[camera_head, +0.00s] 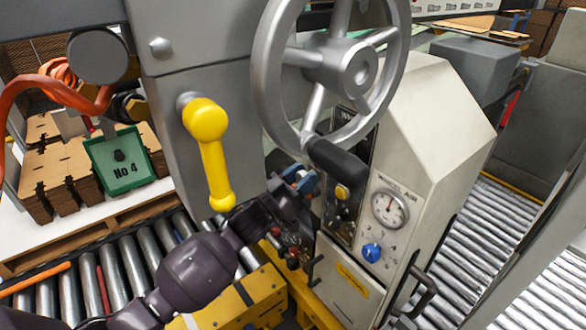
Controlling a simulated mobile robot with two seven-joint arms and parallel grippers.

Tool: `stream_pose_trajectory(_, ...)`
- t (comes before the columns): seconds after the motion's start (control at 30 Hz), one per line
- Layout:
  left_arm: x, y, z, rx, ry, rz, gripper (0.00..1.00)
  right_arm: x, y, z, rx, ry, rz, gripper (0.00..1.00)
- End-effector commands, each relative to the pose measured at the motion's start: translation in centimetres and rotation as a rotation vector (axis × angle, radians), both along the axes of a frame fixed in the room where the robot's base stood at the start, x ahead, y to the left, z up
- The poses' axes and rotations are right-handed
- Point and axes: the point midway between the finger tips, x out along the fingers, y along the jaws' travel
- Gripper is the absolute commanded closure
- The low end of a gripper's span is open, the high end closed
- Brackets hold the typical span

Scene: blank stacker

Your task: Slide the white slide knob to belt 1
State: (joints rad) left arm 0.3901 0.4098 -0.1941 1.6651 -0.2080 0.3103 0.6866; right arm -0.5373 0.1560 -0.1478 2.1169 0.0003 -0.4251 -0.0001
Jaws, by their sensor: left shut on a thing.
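My left arm comes in from the lower left, and its gripper (305,182) reaches the control panel (345,215) below the large grey handwheel. The gripper is shut on a small pale piece that looks like the white slide knob (301,173). The fingers hide most of this knob. I cannot read the belt markings, so the slide's position cannot be told. My right gripper is not in view.
The grey handwheel (272,75) with its black handle (337,158) hangs close above the gripper. A yellow lever (208,150) stands to the left. A pressure gauge (390,208) and blue knob (372,252) are to the right. Roller conveyors (130,262) lie lower left.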

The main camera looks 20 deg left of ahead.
Motion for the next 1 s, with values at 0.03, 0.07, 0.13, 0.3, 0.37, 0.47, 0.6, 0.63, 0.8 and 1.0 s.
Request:
stream_pose_trajectory(0.03,-0.2,-0.3,0.0,-0.001,-0.001,-0.004,1.00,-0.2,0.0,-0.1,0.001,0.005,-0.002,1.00)
stream_pose_trajectory(0.07,-0.2,-0.4,-0.1,0.000,-0.001,-0.005,1.00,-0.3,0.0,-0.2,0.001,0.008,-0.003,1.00)
stream_pose_trajectory(0.13,-0.2,-0.4,-0.1,0.000,0.000,-0.005,1.00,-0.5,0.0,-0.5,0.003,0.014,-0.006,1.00)
stream_pose_trajectory(0.3,-0.3,-0.5,-0.2,-0.001,0.001,-0.008,1.00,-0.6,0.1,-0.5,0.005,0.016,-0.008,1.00)
stream_pose_trajectory(0.37,-0.3,-0.6,-0.3,-0.001,0.000,-0.009,0.60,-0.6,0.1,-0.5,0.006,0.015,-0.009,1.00)
stream_pose_trajectory(0.47,-0.3,-0.5,-0.3,-0.001,0.002,-0.008,0.44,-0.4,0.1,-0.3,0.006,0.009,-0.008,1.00)
stream_pose_trajectory(0.6,-0.2,-0.4,-0.2,0.000,0.001,-0.006,0.39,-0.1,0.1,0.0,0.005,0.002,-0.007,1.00)
stream_pose_trajectory(0.63,-0.2,-0.4,-0.2,-0.001,0.000,-0.006,0.39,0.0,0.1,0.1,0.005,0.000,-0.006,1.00)
stream_pose_trajectory(0.8,-0.3,-0.3,-0.2,-0.001,0.001,-0.005,0.39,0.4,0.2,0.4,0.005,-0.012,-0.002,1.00)
stream_pose_trajectory(1.0,-1.7,0.6,-0.9,-0.001,0.002,-0.004,0.39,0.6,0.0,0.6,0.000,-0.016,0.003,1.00)
